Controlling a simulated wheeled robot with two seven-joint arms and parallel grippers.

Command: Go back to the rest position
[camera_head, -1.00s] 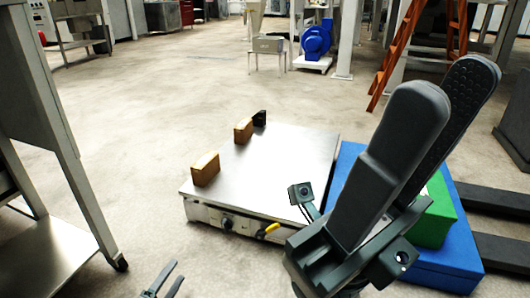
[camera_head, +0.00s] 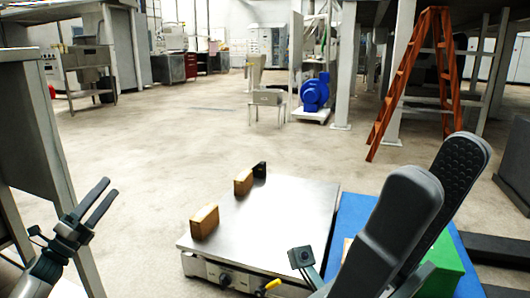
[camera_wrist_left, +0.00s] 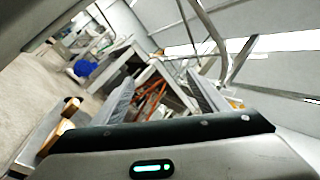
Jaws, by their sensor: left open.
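My left gripper (camera_head: 110,187) is raised at the left of the head view. Its two thin fingers point up and right, spread apart with nothing between them. In the left wrist view its fingers (camera_wrist_left: 162,95) are also apart, with only the distant room between them. My right gripper (camera_head: 438,170) is large and close at the lower right. Its two dark fingers point up, with a textured inner pad showing on the far one. They look apart and empty, in front of the blue platform and the green block. Its wrist is partly cut off by the bottom edge.
A flat steel griddle-like machine (camera_head: 275,215) with wooden blocks (camera_head: 204,221) stands low in front. A blue platform (camera_head: 350,215) and a green block (camera_head: 445,270) are right of it. A grey metal stand (camera_head: 35,130) is close behind my left gripper. An orange ladder (camera_head: 405,75) stands farther back.

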